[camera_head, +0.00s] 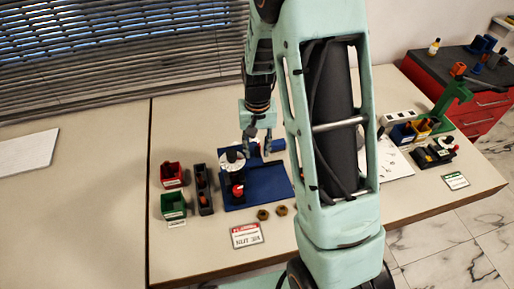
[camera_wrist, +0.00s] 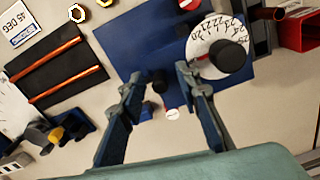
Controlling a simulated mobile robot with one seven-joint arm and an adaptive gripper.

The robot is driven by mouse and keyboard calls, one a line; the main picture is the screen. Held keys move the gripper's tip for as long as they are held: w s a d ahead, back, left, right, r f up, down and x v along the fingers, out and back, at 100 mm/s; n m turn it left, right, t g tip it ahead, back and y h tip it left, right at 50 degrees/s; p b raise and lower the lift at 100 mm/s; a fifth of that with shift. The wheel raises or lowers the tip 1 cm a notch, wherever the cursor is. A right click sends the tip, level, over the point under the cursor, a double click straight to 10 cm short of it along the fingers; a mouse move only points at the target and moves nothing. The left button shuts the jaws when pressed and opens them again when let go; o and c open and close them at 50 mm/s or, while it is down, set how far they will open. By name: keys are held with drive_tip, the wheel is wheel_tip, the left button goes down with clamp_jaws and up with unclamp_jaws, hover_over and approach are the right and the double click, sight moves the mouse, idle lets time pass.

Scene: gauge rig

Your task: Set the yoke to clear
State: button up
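A blue plate (camera_head: 262,188) lies on the table and carries a white numbered dial (camera_head: 231,162) with a black knob. The dial (camera_wrist: 213,52) shows numbers in the low twenties in the wrist view. My gripper (camera_head: 257,153) is over the plate's far edge, right of the dial. Its fingers (camera_wrist: 163,88) are apart, with a short black post (camera_wrist: 159,82) showing between them; I cannot tell whether they touch it. I cannot tell for sure which part is the yoke. No "clear" marking is readable.
A red-topped knob (camera_head: 237,190) stands at the plate's front left. Red (camera_head: 172,174) and green (camera_head: 173,206) bins and a dark rack (camera_head: 202,188) stand left. Two brass nuts (camera_head: 281,210) and a card (camera_head: 247,235) lie in front. My arm hides the table's middle.

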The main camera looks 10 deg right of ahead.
clamp_jaws()
idle(0.4)
drive_tip(key=d+b, duration=0.2)
drive_tip(key=d, duration=0.8)
unclamp_jaws()
drive_tip(key=shift+d, duration=0.1)
